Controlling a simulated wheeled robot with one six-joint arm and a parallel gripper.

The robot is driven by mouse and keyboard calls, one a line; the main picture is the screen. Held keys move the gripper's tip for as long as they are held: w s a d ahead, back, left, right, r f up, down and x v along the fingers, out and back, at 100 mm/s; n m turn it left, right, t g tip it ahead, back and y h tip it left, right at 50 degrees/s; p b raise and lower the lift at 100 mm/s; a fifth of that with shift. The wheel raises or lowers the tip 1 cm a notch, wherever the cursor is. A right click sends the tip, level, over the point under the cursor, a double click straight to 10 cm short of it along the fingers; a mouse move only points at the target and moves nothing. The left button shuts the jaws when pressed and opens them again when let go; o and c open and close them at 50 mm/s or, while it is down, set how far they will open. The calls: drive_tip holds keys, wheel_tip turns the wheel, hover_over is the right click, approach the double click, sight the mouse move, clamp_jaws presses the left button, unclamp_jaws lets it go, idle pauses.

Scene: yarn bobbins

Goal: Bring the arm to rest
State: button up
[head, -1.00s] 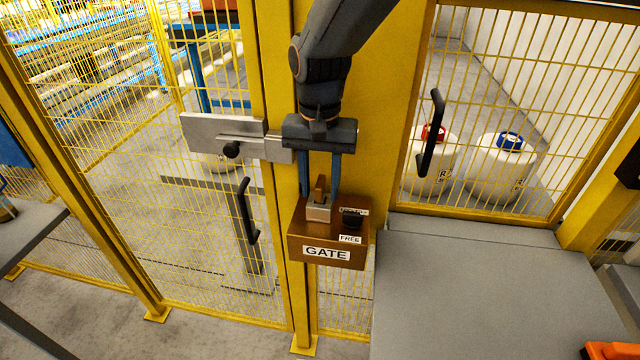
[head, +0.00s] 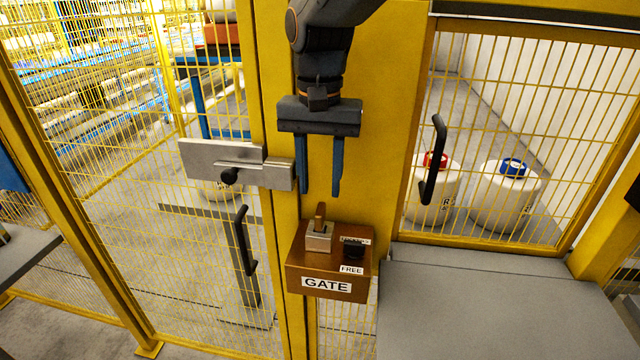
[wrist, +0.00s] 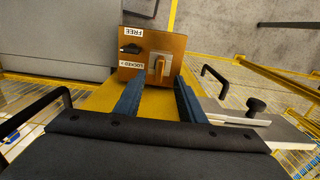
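My gripper (head: 319,190) hangs pointing down in front of the yellow gate post. Its two blue fingers are apart with nothing between them, so it is open and empty. In the head view the fingertips are above the brown GATE box (head: 328,284), apart from it. The box carries a small key-like lever (head: 320,218) on a metal block and a black knob (head: 353,246) beside a FREE label. In the wrist view the fingers (wrist: 158,98) point toward the box (wrist: 172,48) and its lever (wrist: 159,68).
A silver latch (head: 236,164) with a black knob is on the post, left of my gripper. Black handles stand on the left gate (head: 244,240) and right panel (head: 433,160). White containers with a red lid (head: 432,195) and a blue lid (head: 505,195) stand behind the mesh. A grey surface (head: 490,310) lies at lower right.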

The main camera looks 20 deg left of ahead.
drive_tip(key=w+d+f+b, duration=0.1)
drive_tip(key=d+f+b, duration=0.1)
drive_tip(key=d+f, duration=0.6)
drive_tip(key=w+d+f+b, duration=0.2)
drive_tip(key=d+f, duration=0.1)
drive_tip(key=d, duration=1)
drive_tip(key=shift+m+t, duration=0.6)
drive_tip(key=shift+t, duration=0.1)
drive_tip(key=s+d+f, duration=0.2)
drive_tip(key=d, duration=0.2)
drive_tip(key=s+d+f+b, duration=0.1)
drive_tip(key=s+d+f, duration=0.1)
drive_tip(key=d, duration=0.3)
drive_tip(key=s+d+f+b, duration=0.1)
drive_tip(key=s+d+f, duration=0.1)
drive_tip(key=d+f, duration=0.1)
drive_tip(key=shift+s+d+f, duration=0.35)
drive_tip(key=shift+d+f, duration=0.05)
drive_tip(key=shift+d, duration=0.25)
drive_tip(key=shift+s+d+f, duration=0.15)
drive_tip(key=shift+s+d, duration=0.1)
drive_tip(key=shift+c, duration=0.6)
drive_tip(key=shift+a, duration=0.1)
